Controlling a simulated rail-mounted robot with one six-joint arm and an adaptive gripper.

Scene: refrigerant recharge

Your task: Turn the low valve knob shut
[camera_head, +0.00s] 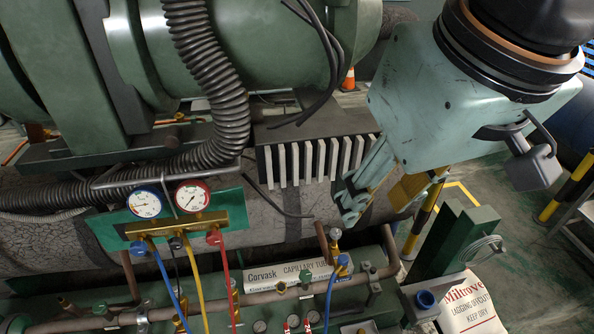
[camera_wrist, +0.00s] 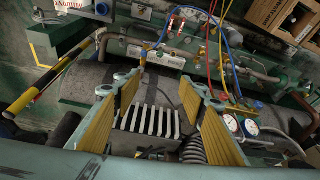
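The gauge manifold (camera_head: 188,226) is a brass bar with a blue-rimmed gauge (camera_head: 145,203) and a red-rimmed gauge (camera_head: 193,196). A blue knob (camera_head: 138,248), on the blue gauge's side, appears to be the low valve knob. A red knob (camera_head: 213,237) sits on the other side. The gauges also show at the right of the wrist view (camera_wrist: 241,125). My gripper (camera_head: 375,205) is well to the right of the manifold in the head view. Its yellow-padded fingers (camera_wrist: 162,88) are wide apart and empty. How far the knob is turned cannot be told.
Blue, yellow and red hoses (camera_head: 195,285) hang below the manifold. A corrugated black hose (camera_head: 208,75) passes above it. A grey finned block (camera_head: 315,158) lies between manifold and gripper. A Corvask box (camera_head: 288,275) and pipework stand below.

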